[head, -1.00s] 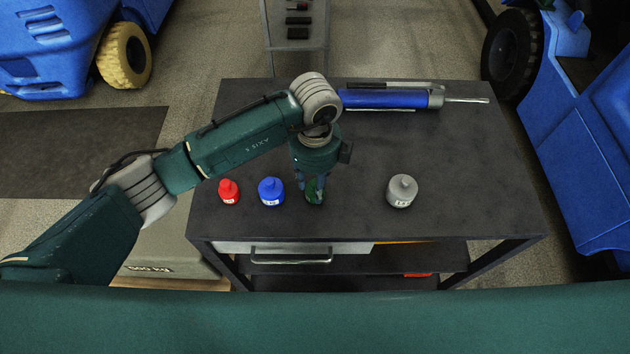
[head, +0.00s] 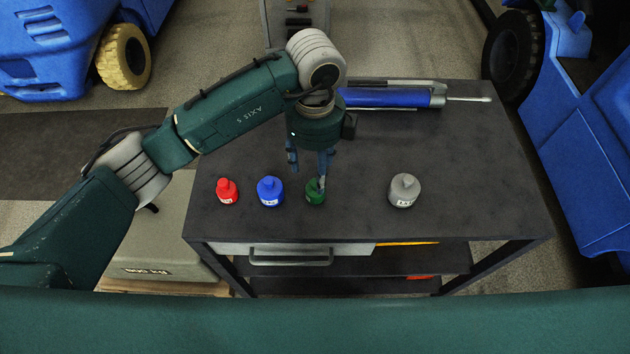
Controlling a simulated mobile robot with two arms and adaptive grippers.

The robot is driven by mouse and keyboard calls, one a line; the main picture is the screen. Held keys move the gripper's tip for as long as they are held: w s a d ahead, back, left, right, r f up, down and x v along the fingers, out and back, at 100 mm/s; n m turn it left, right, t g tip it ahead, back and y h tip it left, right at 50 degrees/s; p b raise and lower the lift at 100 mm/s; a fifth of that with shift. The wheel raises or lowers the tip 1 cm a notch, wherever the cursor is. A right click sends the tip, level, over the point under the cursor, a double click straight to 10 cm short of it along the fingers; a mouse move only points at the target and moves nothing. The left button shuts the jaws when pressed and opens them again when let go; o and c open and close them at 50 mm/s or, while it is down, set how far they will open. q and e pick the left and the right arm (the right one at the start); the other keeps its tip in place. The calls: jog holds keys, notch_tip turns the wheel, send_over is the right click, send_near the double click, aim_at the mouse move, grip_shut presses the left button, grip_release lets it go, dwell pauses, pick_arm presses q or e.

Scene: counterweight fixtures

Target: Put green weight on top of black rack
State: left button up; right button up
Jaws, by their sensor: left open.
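The green weight (head: 315,193) stands upright on the dark table top (head: 450,150), between the blue weight (head: 270,191) and the grey weight (head: 404,191). My left gripper (head: 307,173) points down above the green weight with its fingers spread and nothing between them. One finger overlaps the green weight's knob in the picture; I cannot tell whether they touch. The other finger is off to its left. My right gripper is not in view. No separate black rack is clear to see; the dark table has lower shelves (head: 360,262).
A red weight (head: 227,191) stands left of the blue one. A blue cylindrical tool (head: 390,98) lies along the table's back edge. A drawer handle (head: 290,260) sticks out at the front. The right part of the table top is clear.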

aim_at(315, 182)
pick_arm(q)
notch_tip(315, 182, up, 6)
jog(key=shift+f+b, duration=0.1)
jog(key=shift+b, duration=0.5)
